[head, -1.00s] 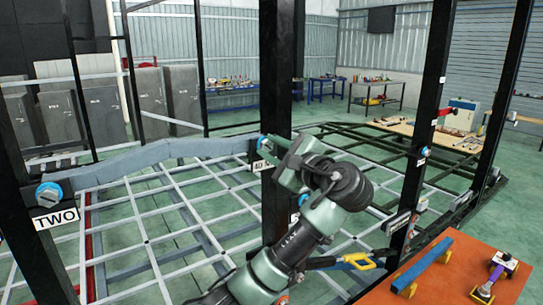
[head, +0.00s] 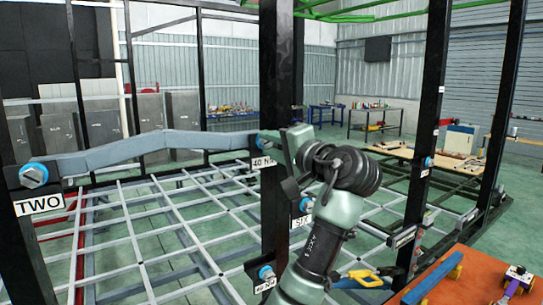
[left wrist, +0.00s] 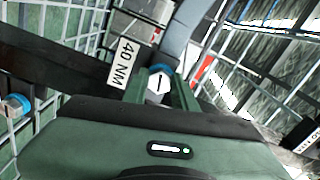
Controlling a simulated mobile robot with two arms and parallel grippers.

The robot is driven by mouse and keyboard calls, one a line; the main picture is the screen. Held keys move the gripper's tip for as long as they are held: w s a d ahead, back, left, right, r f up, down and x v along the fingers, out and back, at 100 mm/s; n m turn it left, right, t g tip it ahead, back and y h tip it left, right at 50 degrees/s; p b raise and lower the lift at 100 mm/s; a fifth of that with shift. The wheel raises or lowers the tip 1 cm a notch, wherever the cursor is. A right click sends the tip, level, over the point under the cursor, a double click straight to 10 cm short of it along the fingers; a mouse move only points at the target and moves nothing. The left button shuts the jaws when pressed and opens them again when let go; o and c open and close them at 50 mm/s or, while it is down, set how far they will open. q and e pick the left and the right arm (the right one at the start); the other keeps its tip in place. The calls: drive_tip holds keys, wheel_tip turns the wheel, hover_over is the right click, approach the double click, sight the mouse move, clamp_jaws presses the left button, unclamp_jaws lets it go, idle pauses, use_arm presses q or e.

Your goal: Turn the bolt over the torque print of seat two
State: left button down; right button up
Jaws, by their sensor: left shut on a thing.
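My left gripper (head: 274,138) is at the black post, by the right end of the grey-blue bar (head: 160,143). In the left wrist view its two green fingers are shut on a bolt (left wrist: 158,84) with a pale hex head and a blue collar. A white 40 NM print (left wrist: 123,62) is beside that bolt. The print also shows in the head view (head: 263,163), partly covered by my gripper. The TWO print (head: 38,203) is on the left post, under another blue bolt (head: 34,175) at the bar's left end. My right gripper is out of view.
Lower on the middle post are another blue bolt (head: 266,272) and 40 NM print (head: 265,285). A SIX print (head: 301,222) is near my arm. An orange table (head: 470,285) with a blue bar stands at the lower right. The grid frame lies behind.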

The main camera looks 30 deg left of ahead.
use_arm(q)
drive_tip(key=n+b, duration=0.2)
drive_tip(key=n, duration=0.1)
drive_tip(key=shift+f, duration=0.25)
drive_tip(key=n+b, duration=0.2)
drive_tip(key=n, duration=0.1)
drive_tip(key=shift+n, duration=0.3)
drive_tip(key=n+b, duration=0.1)
drive_tip(key=n, duration=0.1)
drive_tip(key=shift+n+b, duration=0.3)
drive_tip(key=shift+n, duration=0.1)
drive_tip(key=n+b, duration=0.1)
drive_tip(key=n, duration=0.2)
drive_tip(key=shift+w+d+n, duration=0.1)
drive_tip(key=shift+n, duration=0.2)
drive_tip(key=n+b, duration=0.1)
drive_tip(key=n, duration=0.2)
drive_tip(key=n+b, duration=0.1)
drive_tip(key=n, duration=0.2)
drive_tip(key=shift+w+r, duration=0.1)
drive_tip(key=shift+r, duration=0.1)
drive_tip(key=n, duration=0.3)
drive_tip(key=n+b, duration=0.1)
drive_tip(key=n, duration=0.2)
drive_tip(key=shift+d+r, duration=0.1)
drive_tip(key=shift+r, duration=0.1)
